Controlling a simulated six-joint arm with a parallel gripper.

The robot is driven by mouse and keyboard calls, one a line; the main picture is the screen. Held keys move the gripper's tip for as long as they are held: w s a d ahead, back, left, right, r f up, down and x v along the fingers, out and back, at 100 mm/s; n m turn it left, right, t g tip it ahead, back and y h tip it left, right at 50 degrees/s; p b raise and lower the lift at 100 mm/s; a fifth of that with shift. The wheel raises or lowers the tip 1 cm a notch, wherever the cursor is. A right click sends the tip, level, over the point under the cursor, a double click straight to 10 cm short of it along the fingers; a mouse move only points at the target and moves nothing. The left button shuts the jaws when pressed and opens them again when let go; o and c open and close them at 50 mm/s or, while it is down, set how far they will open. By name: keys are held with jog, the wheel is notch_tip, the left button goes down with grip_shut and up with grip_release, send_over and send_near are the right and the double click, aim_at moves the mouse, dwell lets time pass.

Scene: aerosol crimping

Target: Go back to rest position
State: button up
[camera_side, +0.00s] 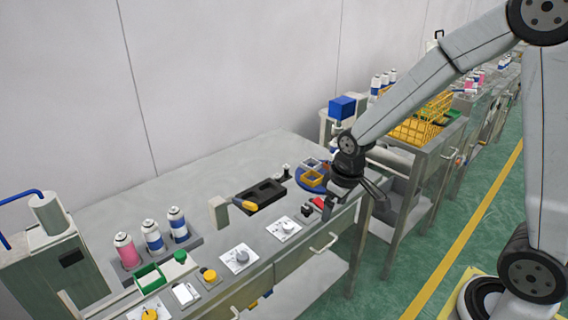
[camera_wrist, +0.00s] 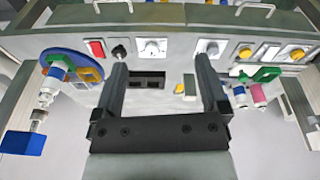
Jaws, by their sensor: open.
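My gripper (camera_side: 373,192) is at the right end of the workbench (camera_side: 190,177) in the side view, near the red switch (camera_side: 318,203). In the wrist view, my gripper (camera_wrist: 160,75) shows two dark fingers spread well apart with nothing between them. Beyond the fingers lie the bench's control panel and a black tray (camera_wrist: 147,80). Three cans stand at the left of the bench in the side view: a pink one (camera_side: 127,251) and two blue-and-white ones (camera_side: 153,236) (camera_side: 178,224).
A black tray (camera_side: 260,195) and a blue round plate with a yellow bin (camera_side: 312,178) sit left of my gripper. A yellow wire basket (camera_side: 415,130) stands on a cart behind it. Knobs and a green bin (camera_side: 148,277) line the bench front. The green floor at right has free room.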

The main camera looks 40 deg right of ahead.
jog(key=s+a+m, duration=0.1)
jog(key=s+a, duration=0.1)
jog(key=s, duration=0.6)
jog(key=shift+m+t, duration=0.3)
